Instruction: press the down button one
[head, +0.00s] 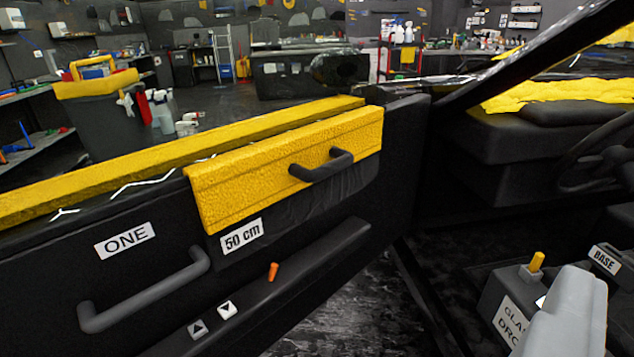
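The down button (227,310) is a small white square with a dark triangle pointing down. It sits on the black armrest ledge of the open car door, below the label ONE (125,239). The up button (198,329), grey with a dark upward triangle, is beside it at lower left. A light grey rounded piece, which looks like my gripper (570,305), stands at the lower right. It is far to the right of the buttons and apart from them. Its fingertips cannot be made out, so its opening is unclear.
A grey door handle (145,290) lies left of the buttons, and an orange peg (273,271) stands to their right. A yellow panel with a black handle (321,165) tops the door, above a 50 cm label (242,236). A labelled box with a yellow knob (536,262) is near the grey piece.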

